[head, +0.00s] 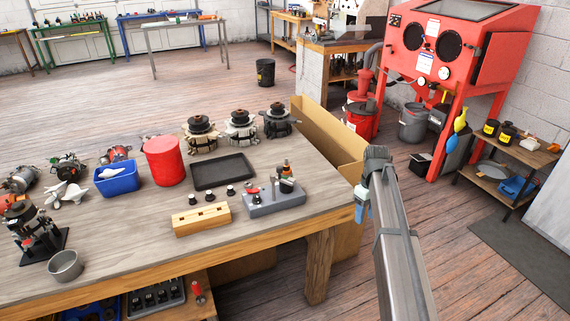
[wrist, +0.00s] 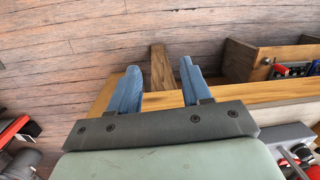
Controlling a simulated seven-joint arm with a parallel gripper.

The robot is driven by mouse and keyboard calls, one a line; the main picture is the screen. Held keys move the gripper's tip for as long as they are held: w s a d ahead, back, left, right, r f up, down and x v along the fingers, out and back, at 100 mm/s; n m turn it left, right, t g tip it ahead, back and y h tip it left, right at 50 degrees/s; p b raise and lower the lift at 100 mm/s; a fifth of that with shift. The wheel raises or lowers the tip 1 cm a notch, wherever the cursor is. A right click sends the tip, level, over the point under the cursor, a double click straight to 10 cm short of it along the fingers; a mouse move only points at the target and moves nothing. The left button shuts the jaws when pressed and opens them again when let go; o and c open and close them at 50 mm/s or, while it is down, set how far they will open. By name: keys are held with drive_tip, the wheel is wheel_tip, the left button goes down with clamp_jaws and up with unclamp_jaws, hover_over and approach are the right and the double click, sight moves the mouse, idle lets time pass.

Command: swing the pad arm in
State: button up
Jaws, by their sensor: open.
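A grey fixture block (head: 274,203) sits near the right front corner of the wooden workbench (head: 130,235). It carries a black and orange upright part (head: 287,178) and a small red-topped piece (head: 253,190). Which piece is the pad arm I cannot tell at this size. My gripper (head: 362,208) is beyond the bench's right edge, apart from the fixture. In the wrist view, my gripper (wrist: 160,68) shows two blue fingers spread apart with nothing between them. Part of a grey object (wrist: 285,138) shows at the lower right there; I cannot tell what it is.
A wooden block (head: 201,219) with holes, a black tray (head: 223,171), a red canister (head: 164,160) and a blue bin (head: 117,179) stand on the bench. Several alternator parts line its back. A cardboard-coloured box (head: 325,135) adjoins the bench's right edge. A red cabinet (head: 432,55) stands behind.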

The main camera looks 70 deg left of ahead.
drive_tip(key=s+a+r+n, duration=0.3)
drive_tip(key=s+a+r, duration=0.75)
drive_tip(key=r, duration=0.25)
wheel_tip(320, 180, up, 14)
drive_tip(key=n+y, duration=0.1)
drive_tip(key=n, duration=0.2)
hover_over(280, 167)
drive_tip(key=shift+t, duration=0.4)
wheel_tip(280, 167, down, 12)
drive_tip(key=shift+a+f, duration=0.15)
drive_tip(key=shift+f, duration=0.1)
clamp_jaws()
